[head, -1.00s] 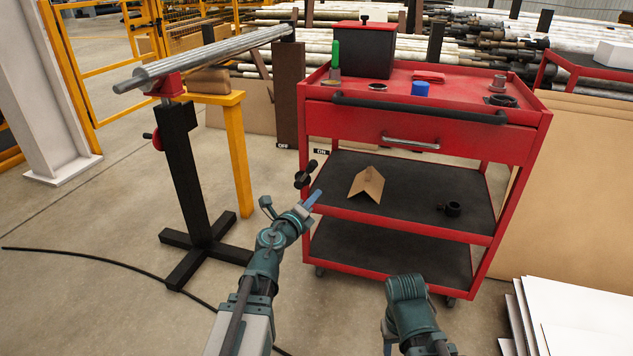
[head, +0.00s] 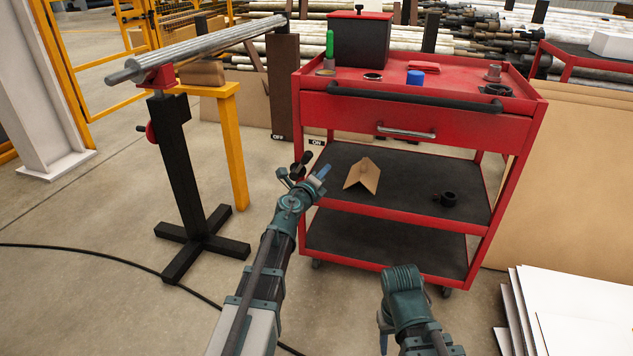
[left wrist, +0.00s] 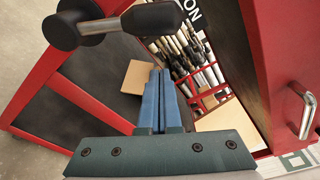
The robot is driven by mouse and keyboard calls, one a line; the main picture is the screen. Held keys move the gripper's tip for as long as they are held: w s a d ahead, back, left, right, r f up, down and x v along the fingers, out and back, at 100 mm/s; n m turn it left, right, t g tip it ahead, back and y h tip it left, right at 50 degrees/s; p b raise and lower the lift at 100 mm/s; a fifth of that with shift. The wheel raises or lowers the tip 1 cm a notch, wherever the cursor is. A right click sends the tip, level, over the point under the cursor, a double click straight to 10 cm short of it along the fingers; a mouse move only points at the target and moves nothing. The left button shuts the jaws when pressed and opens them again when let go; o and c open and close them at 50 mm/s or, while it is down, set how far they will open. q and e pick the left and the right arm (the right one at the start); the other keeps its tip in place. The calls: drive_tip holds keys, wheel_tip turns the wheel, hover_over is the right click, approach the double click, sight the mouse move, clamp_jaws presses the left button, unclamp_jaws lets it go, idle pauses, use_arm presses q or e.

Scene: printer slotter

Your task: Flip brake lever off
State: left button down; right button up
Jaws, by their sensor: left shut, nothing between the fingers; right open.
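The brake lever (head: 307,157) is a small black lever with rounded ends at the left side of the red cart. It stands near a white ON label (head: 317,142) and an OFF label (head: 279,137). In the left wrist view the lever (left wrist: 150,18) lies across the top, with a round black hub at its left end. My left gripper (head: 323,171) has its blue fingers shut and empty, just right of and below the lever in the head view. In the left wrist view the fingertips (left wrist: 160,75) show below the lever; contact cannot be told. My right gripper's fingers are not visible.
The red cart (head: 430,110) has dark shelves carrying a folded cardboard piece (head: 362,176) and a black ring part (head: 447,199). A black stand (head: 182,170) holding a metal bar is at left. White sheets (head: 570,310) lie at lower right. Floor between stand and cart is open.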

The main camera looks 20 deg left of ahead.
sight(302, 163)
use_arm(q)
drive_tip(key=a, duration=0.1)
drive_tip(key=a+r+p, duration=0.1)
drive_tip(key=s+a+r, duration=0.1)
drive_tip(key=shift+a, duration=0.25)
drive_tip(key=shift+a+r+n+p, duration=0.2)
drive_tip(key=shift+n+p, duration=0.1)
drive_tip(key=shift+n, duration=0.1)
